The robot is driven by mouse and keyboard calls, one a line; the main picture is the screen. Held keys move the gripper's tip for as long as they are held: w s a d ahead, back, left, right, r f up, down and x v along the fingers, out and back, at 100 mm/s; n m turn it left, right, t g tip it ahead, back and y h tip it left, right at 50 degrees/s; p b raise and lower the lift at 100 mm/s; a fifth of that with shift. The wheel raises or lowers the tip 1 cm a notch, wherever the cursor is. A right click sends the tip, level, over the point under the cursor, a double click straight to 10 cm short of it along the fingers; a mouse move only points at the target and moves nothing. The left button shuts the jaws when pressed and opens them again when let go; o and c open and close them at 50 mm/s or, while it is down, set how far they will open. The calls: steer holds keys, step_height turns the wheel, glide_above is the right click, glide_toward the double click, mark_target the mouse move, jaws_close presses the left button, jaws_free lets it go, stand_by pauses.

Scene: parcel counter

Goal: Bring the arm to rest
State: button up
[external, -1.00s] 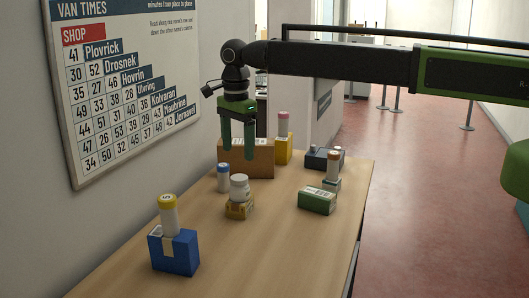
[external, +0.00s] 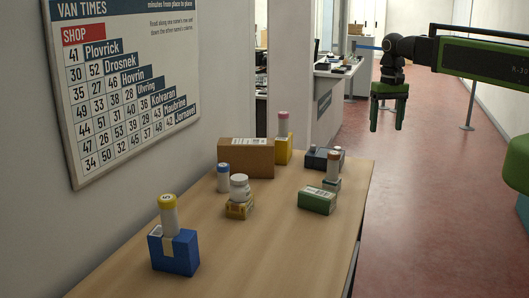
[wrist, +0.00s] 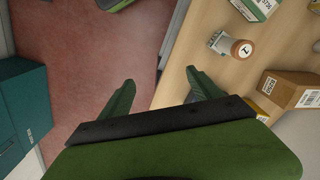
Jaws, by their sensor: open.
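My gripper (external: 387,115) hangs at the upper right of the external view, over the red floor beyond the counter's right edge. Its two green fingers point down and stand apart, with nothing between them. In the wrist view my gripper (wrist: 163,85) is also open and empty, with red floor and the counter's edge below it. My arm reaches in from the right of the external view.
The wooden counter (external: 275,215) carries a blue box (external: 175,255) with a yellow-capped tube on top, a brown carton (external: 247,158), a green box (external: 317,200), a white bottle (external: 239,188) and several other parcels. Red floor (external: 430,210) lies open to the right.

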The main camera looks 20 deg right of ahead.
steer(key=s+d+n, duration=0.2)
steer(key=s+d, duration=0.2)
steer(key=d, duration=0.2)
steer(key=shift+d, duration=0.2)
steer(key=shift+f, duration=0.1)
step_height(320, 180, down, 12)
steer(key=b, duration=1.1)
steer(key=shift+r+b, duration=0.25)
steer(key=shift+b, duration=0.1)
